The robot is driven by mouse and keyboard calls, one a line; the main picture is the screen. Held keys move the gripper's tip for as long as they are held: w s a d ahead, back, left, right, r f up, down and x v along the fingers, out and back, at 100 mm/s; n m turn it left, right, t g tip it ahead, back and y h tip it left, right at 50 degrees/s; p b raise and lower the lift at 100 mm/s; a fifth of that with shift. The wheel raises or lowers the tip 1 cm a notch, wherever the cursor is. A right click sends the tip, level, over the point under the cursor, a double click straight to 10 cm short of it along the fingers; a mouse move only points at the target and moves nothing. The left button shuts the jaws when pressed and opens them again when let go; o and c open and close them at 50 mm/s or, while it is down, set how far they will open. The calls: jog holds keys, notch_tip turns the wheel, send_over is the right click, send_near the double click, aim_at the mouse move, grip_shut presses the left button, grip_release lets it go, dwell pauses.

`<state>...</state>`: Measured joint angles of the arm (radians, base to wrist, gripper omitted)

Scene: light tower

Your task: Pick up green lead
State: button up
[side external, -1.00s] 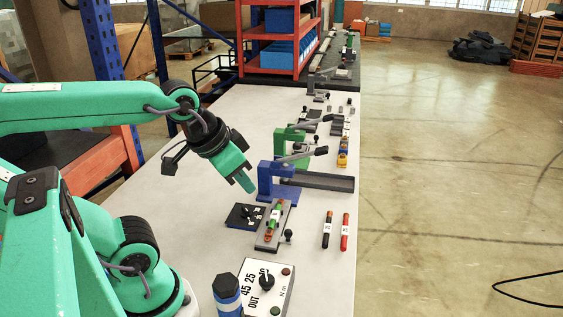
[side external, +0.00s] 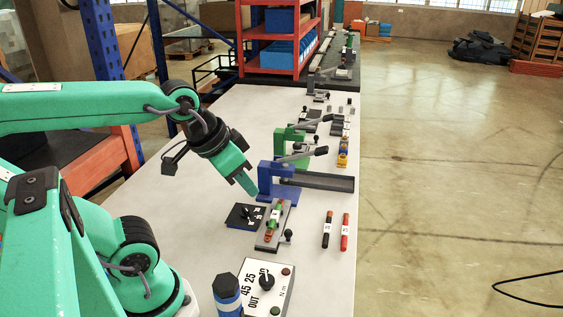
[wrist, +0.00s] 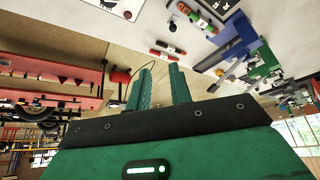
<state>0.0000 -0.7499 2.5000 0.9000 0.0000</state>
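A small green piece with orange-red ends, seemingly the green lead (side external: 275,217), lies on a grey fixture (side external: 266,239) with a black knob. I cannot be sure that it is a lead. In the wrist view it is near the top edge, small and partly unclear. My gripper (side external: 254,190) is above the table, tilted down, up and left of the green piece and clearly apart from it. In the wrist view my gripper's (wrist: 160,67) two teal fingers are spread with an empty gap between them.
A blue lever clamp (side external: 277,181) stands close to my fingertips, with a green clamp (side external: 290,147) behind it. A black lead (side external: 327,230) and a red lead (side external: 345,232) lie to the right. A dial box (side external: 266,288) and a blue-wrapped cylinder (side external: 227,296) stand in front.

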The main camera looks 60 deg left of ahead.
jog(key=o, duration=0.4)
jog(key=shift+w, duration=0.1)
jog(key=n+g, duration=0.6)
jog(key=n, duration=0.3)
send_over(274, 214)
notch_tip(274, 214, down, 14)
jog(key=shift+d+r, duration=0.1)
jog(key=shift+f, duration=0.3)
jog(key=shift+f, duration=0.1)
jog(key=shift+f, duration=1.2)
jog(key=shift+f, duration=0.1)
